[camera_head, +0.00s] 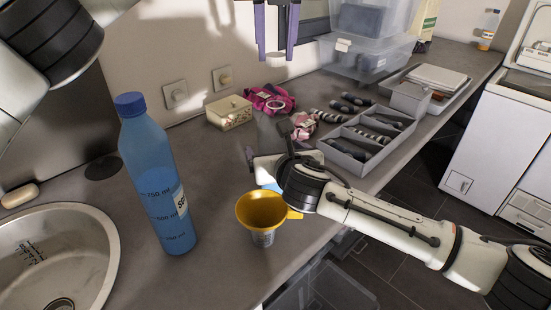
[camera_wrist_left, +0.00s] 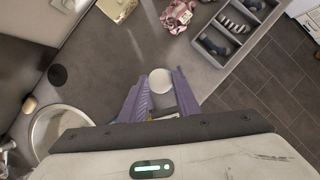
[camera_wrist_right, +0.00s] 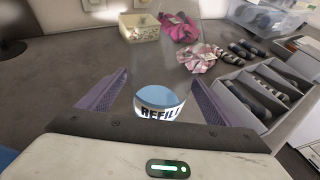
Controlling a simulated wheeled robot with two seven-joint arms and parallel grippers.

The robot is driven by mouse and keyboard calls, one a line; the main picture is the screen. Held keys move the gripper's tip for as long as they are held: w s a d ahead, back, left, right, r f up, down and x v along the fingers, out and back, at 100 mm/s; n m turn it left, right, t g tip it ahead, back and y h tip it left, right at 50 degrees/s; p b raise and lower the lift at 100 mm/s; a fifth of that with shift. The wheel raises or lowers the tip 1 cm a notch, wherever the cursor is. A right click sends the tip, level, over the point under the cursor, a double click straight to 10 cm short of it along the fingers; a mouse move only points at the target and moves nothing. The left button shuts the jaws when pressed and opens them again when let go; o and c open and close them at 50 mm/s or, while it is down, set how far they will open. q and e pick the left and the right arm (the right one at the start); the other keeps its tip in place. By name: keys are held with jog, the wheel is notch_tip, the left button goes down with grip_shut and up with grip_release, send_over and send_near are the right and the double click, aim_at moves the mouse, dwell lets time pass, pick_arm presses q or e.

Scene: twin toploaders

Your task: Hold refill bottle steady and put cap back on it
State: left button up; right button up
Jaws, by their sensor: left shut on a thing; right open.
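My left gripper (camera_head: 277,45) hangs above the counter at the top of the head view. Its purple fingers are shut on a white round cap (camera_wrist_left: 161,81), seen face-on between the fingertips in the left wrist view. My right gripper (camera_wrist_right: 160,95) is open low over the counter. The refill bottle (camera_wrist_right: 160,103), with a label reading REFILL and blue liquid, stands between its spread fingers. The bottle's upper part looks clear and is hard to make out. In the head view my right arm mostly hides the bottle; a light blue patch shows beside the gripper.
A yellow funnel (camera_head: 262,209) sits on a small container in front of my right gripper. A tall blue bottle (camera_head: 158,190) stands left, beside the sink (camera_head: 105,222). A grey divided tray (camera_head: 345,158), a floral box (camera_head: 229,113) and pink cloths (camera_head: 268,98) lie behind.

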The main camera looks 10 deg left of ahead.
jog(key=shift+w+a+f, duration=0.1)
jog(key=shift+w+a, duration=0.05)
jog(key=shift+w, duration=0.2)
jog(key=c, duration=1.6)
pick_arm(q)
send_over(275, 95)
jog(key=s, duration=0.1)
jog(key=shift+s+d+f, duration=0.1)
jog(key=shift+f, duration=1.15)
jog(key=shift+s+d+f, duration=0.1)
jog(key=shift+f, duration=1.1)
jog(key=shift+f, duration=0.9)
jog(key=shift+f, duration=0.55)
